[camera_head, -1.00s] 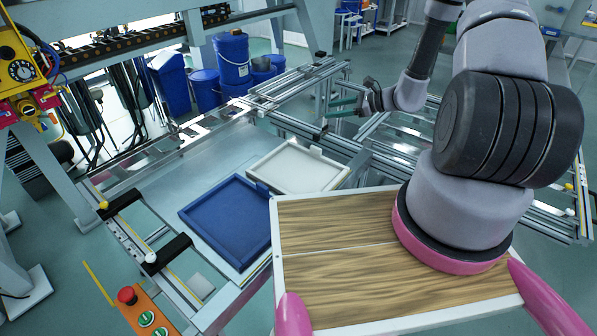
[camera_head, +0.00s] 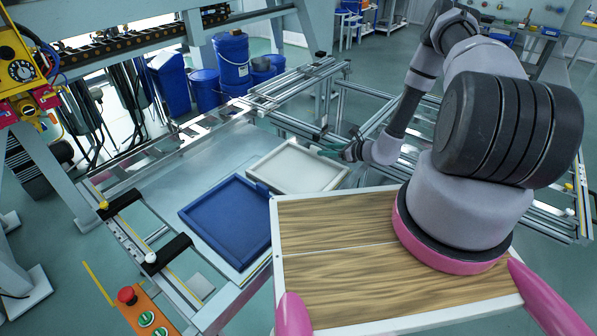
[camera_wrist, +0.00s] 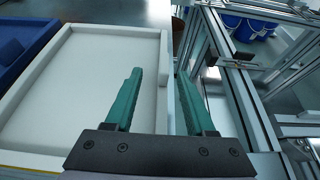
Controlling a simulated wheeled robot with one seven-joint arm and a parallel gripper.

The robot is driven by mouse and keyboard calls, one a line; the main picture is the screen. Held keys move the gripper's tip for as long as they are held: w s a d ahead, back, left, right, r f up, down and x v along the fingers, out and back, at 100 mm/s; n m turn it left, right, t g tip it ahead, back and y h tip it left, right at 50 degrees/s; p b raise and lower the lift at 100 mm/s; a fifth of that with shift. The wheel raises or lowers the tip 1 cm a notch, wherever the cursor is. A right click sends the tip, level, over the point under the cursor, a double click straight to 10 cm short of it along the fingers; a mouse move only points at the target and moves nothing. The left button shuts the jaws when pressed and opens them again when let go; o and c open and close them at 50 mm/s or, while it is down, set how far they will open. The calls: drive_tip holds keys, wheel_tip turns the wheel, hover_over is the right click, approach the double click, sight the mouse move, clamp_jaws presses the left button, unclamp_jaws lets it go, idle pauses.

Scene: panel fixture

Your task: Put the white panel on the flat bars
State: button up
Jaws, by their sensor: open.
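The white panel (camera_head: 298,168), a shallow tray shape with a raised rim, lies on the metal table beside the blue panel. In the wrist view the white panel (camera_wrist: 95,85) fills the left half. My gripper (camera_head: 332,151) is at the panel's far right corner in the head view. Its teal fingers (camera_wrist: 160,74) are open, one on each side of the panel's right rim as seen from the wrist. I cannot tell whether they are above the rim or around it. Metal rails (camera_head: 285,92) run behind the panel; which are the flat bars is unclear.
The blue panel (camera_head: 230,218) lies directly left of the white one. Aluminium frame beams (camera_wrist: 235,90) stand close to the right of my fingers in the wrist view. Blue barrels (camera_head: 232,62) stand at the back. A control box with a red button (camera_head: 127,295) is front left.

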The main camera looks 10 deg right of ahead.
sight(319, 148)
drive_tip(key=x, duration=0.5)
drive_tip(key=shift+w+d+f, duration=0.2)
drive_tip(key=shift+d+f, duration=0.1)
drive_tip(key=shift+f, duration=0.1)
clamp_jaws()
drive_tip(key=shift+r, duration=0.1)
idle(0.9)
